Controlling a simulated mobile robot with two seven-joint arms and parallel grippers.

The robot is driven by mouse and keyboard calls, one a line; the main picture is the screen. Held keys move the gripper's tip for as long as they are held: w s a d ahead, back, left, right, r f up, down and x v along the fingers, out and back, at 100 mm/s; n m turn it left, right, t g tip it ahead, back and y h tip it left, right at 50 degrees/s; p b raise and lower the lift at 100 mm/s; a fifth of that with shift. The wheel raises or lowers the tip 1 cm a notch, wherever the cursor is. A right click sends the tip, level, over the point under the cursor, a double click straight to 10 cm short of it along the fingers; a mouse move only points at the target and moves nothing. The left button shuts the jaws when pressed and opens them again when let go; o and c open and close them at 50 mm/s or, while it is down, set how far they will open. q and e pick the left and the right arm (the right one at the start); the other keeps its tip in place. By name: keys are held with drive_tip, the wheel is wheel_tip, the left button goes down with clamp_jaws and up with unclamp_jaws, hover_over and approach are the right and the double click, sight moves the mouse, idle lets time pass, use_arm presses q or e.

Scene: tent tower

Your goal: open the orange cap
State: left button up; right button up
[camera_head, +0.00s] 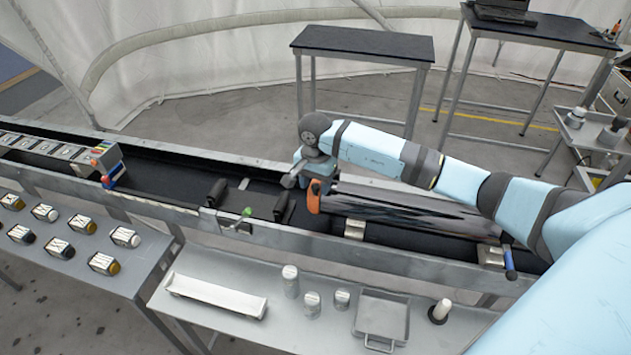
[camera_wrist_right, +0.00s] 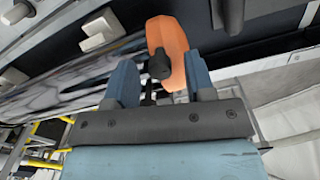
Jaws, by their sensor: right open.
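The orange cap (camera_head: 314,197) is a rounded piece at the left end of a long, shiny, dark reflective cylinder (camera_head: 400,210) lying in the black trough. In the right wrist view the cap (camera_wrist_right: 173,45) stands just beyond my fingertips, with a dark knob (camera_wrist_right: 160,66) in front of it. My left gripper is not in view.
Metal rails edge the trough. A front bench holds a white tray (camera_head: 217,296), small jars and a metal pan (camera_head: 382,318). A dark table (camera_head: 362,42) stands behind.

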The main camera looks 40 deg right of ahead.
clamp_jaws()
drive_tip(key=shift+w, duration=0.1)
drive_tip(key=w+m+b, duration=0.1)
drive_tip(key=w+a+m+b, duration=0.1)
drive_tip(key=b, duration=0.1)
drive_tip(key=shift+w+f+m, duration=0.15)
drive_tip(key=shift+w+m, duration=0.05)
drive_tip(key=shift+m, duration=0.1)
drive_tip(key=w+d+m+b, duration=0.2)
drive_tip(key=w+m+b, duration=0.1)
drive_tip(key=w+m, duration=0.3)
drive_tip(key=w+d+m+b, duration=0.3)
drive_tip(key=w+m, duration=0.4)
drive_tip(key=m, duration=0.3)
drive_tip(key=shift+w+d+m+b, duration=0.3)
drive_tip(key=shift+m+b, duration=0.1)
drive_tip(key=shift+b, duration=0.2)
